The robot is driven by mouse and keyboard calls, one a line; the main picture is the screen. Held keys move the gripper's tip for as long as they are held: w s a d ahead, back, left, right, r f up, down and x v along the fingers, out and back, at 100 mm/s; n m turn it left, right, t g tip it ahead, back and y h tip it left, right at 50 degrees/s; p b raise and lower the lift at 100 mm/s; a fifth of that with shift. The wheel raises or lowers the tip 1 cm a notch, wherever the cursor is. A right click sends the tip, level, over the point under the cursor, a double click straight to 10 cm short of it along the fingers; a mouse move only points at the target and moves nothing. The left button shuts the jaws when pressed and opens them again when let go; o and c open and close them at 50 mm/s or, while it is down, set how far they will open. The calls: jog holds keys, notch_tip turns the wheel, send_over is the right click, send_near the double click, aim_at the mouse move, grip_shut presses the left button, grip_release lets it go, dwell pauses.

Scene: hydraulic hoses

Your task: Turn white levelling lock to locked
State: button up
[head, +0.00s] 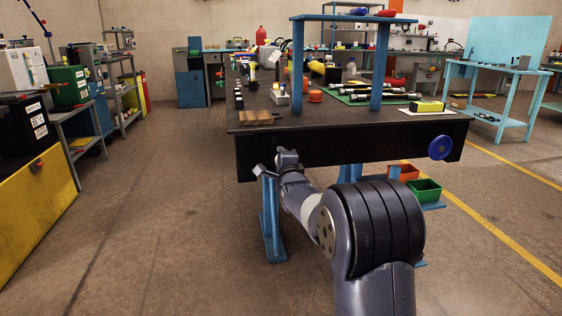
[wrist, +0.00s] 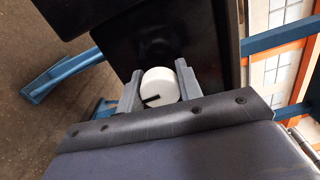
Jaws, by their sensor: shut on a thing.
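The white levelling lock (wrist: 159,85) is a round white knob with a black pointer mark, seen in the wrist view at the dark side of the workbench. The black mark points toward the lower left of the knob. My gripper (wrist: 160,88) has one grey finger on each side of the knob and is shut on it. In the head view my gripper (head: 284,158) is at the front left of the bench's black apron, and the knob is hidden behind it there.
The black workbench (head: 330,148) has blue legs and a blue overhead shelf frame. A blue round knob (head: 440,148) is on the apron at right. Green (head: 425,190) and red bins sit below. A wooden board (head: 258,117) lies near the front left edge.

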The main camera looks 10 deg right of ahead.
jog(key=shift+m, duration=0.5)
jog(key=o, duration=1)
jog(key=s+p, duration=0.2)
jog(key=s, duration=0.8)
jog(key=shift+s, duration=0.4)
jog(key=shift+w, duration=0.1)
jog(key=w+b, duration=0.2)
jog(key=w, duration=0.8)
jog(key=shift+w, duration=0.35)
